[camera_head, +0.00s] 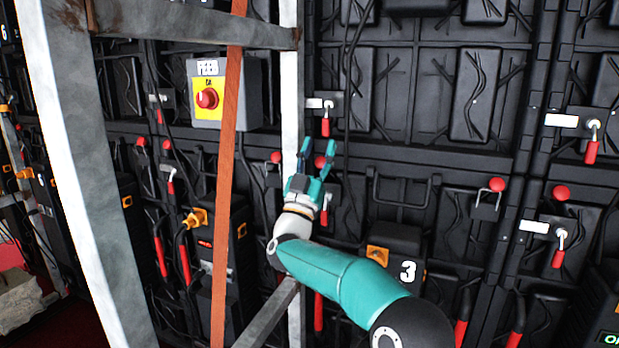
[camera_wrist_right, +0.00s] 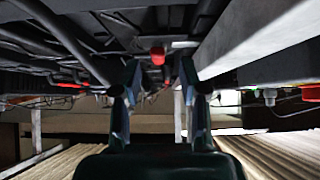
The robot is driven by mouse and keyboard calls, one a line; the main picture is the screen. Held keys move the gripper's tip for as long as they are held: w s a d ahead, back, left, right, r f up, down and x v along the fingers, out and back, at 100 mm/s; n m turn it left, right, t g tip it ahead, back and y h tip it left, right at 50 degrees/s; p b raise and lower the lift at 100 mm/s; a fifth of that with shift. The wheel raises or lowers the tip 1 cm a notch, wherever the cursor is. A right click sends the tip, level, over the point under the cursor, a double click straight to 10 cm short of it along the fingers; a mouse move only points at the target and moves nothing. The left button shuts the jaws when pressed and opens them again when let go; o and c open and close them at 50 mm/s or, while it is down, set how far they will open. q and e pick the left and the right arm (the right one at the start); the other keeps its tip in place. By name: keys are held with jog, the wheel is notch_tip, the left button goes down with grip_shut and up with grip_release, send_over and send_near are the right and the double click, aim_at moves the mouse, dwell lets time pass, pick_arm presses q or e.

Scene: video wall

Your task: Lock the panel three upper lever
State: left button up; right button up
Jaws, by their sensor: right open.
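A red-handled lever (camera_head: 325,125) with a white tag hangs on the black panel wall, just above my right gripper in the head view. A second red lever (camera_head: 324,213) shows just below the gripper, partly hidden by it. A black box marked 3 (camera_head: 407,271) sits at lower right of them. My right gripper (camera_head: 319,150) is open and points up, with a red knob (camera_head: 319,161) showing behind its fingers. In the wrist view the open fingers (camera_wrist_right: 160,78) have a red part (camera_wrist_right: 157,56) between their tips in the picture; contact cannot be told. My left gripper is not in view.
A grey metal post (camera_head: 291,75) stands beside the gripper, and an orange-brown strip (camera_head: 226,170) is farther left. A yellow switch box (camera_head: 222,95) is at upper left. More red levers (camera_head: 591,150) and (camera_head: 559,255) hang at right. Black cables run down the wall.

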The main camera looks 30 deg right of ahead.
jog(key=v, duration=0.6)
jog(key=shift+a+f, duration=0.2)
jog(key=shift+f, duration=0.1)
jog(key=shift+s, duration=0.1)
